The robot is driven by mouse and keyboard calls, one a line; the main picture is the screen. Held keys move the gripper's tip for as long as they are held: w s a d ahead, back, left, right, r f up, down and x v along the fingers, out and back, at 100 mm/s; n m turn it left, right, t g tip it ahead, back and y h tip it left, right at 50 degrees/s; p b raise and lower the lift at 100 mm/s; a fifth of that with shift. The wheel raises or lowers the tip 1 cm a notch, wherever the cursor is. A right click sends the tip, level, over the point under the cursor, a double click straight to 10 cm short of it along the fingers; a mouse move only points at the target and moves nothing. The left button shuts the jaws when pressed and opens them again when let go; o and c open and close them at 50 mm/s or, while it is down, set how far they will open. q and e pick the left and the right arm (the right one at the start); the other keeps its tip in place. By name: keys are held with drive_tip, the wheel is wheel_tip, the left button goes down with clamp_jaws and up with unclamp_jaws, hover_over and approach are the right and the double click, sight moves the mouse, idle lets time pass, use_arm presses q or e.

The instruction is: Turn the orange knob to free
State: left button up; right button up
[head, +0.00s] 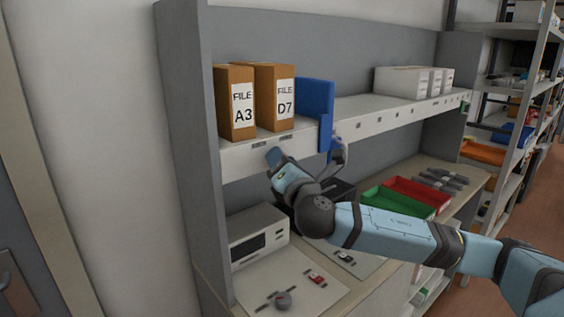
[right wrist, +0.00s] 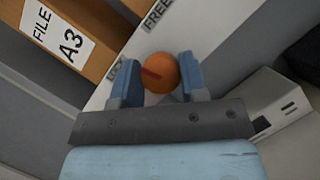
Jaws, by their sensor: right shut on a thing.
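The orange knob (right wrist: 162,73) sits on the white front edge of the shelf (right wrist: 200,30), with a short red mark on its left part. A label reading FREE (right wrist: 157,14) is above it. A second label (right wrist: 115,71), hard to read, is at its left, and the red mark lies towards that side. My right gripper (right wrist: 160,76) has one blue finger on each side of the knob and is shut on it. In the head view my right gripper (head: 273,156) is at the shelf edge below the files, and the knob is hidden there. My left gripper is not in view.
File boxes A3 (head: 236,108) and D7 (head: 276,98) stand on the shelf beside a blue upright divider (head: 316,98). White boxes (head: 402,80) stand farther right. Below are a grey device (head: 258,236), a green tray (head: 395,203) and a red tray (head: 418,191).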

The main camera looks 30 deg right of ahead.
drive_tip(key=shift+m+g+h+p, duration=0.15)
drive_tip(key=shift+m+g+p, duration=0.6)
drive_tip(key=shift+m+p, duration=0.95)
drive_tip(key=shift+m+g+h+p, duration=0.1)
drive_tip(key=shift+m+g+p, duration=0.8)
drive_tip(key=shift+m, duration=1.55)
drive_tip(key=shift+m+g+h+p, duration=0.15)
drive_tip(key=shift+m+g+p, duration=0.5)
drive_tip(key=shift+m+p, duration=1.05)
drive_tip(key=shift+m+b, duration=0.35)
drive_tip(key=o, duration=0.9)
drive_tip(key=p+v, duration=0.3)
drive_tip(key=v, duration=1.1)
drive_tip(key=shift+p, duration=0.35)
